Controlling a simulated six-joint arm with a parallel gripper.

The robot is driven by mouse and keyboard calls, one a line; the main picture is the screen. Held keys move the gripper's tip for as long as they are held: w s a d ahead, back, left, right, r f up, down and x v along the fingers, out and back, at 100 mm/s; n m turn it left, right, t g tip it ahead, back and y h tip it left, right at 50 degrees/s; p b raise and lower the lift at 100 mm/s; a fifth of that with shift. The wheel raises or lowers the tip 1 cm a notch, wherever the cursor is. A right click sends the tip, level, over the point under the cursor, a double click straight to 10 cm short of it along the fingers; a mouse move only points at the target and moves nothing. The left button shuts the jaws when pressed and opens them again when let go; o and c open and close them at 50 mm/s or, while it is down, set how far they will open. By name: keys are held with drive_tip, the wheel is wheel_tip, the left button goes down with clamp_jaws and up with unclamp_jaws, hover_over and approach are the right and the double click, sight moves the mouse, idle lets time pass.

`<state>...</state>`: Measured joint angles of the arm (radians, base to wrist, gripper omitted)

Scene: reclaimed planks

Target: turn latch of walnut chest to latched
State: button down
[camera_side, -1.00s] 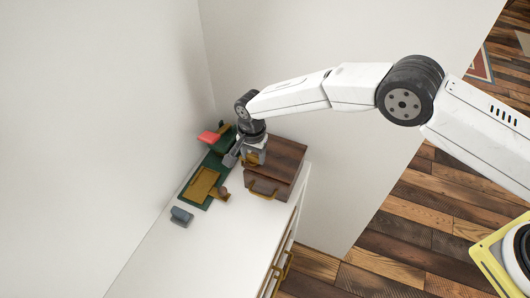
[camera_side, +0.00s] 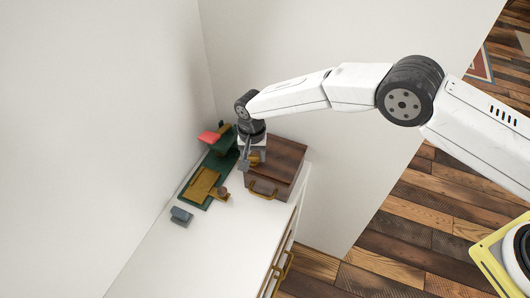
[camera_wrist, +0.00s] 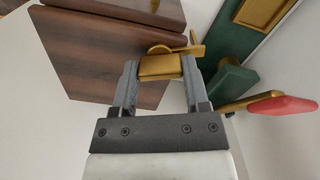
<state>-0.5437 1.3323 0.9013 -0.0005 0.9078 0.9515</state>
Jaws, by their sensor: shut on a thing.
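The walnut chest (camera_side: 287,159) is a dark brown wooden box at the far end of the white counter; its side panel fills the upper left of the wrist view (camera_wrist: 95,62). A brass latch (camera_wrist: 160,66) stands out from that side. My gripper (camera_wrist: 160,72) is shut on the latch, one grey finger on each side of it. In the side view my gripper (camera_side: 246,163) is at the chest's left side, and the latch (camera_side: 256,158) is partly hidden behind it.
Left of the chest is a green board (camera_side: 192,187) with brass plates and a lever with a red handle (camera_side: 209,137), close to my gripper. A small grey-blue block (camera_side: 181,216) lies nearer on the counter (camera_side: 195,255). The front counter is clear.

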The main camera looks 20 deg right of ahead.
sight(253, 156)
drive_tip(key=n, duration=1.3)
drive_tip(key=shift+n, duration=0.4)
drive_tip(key=shift+c, duration=0.4)
unclamp_jaws()
drive_tip(key=shift+r, duration=3.9)
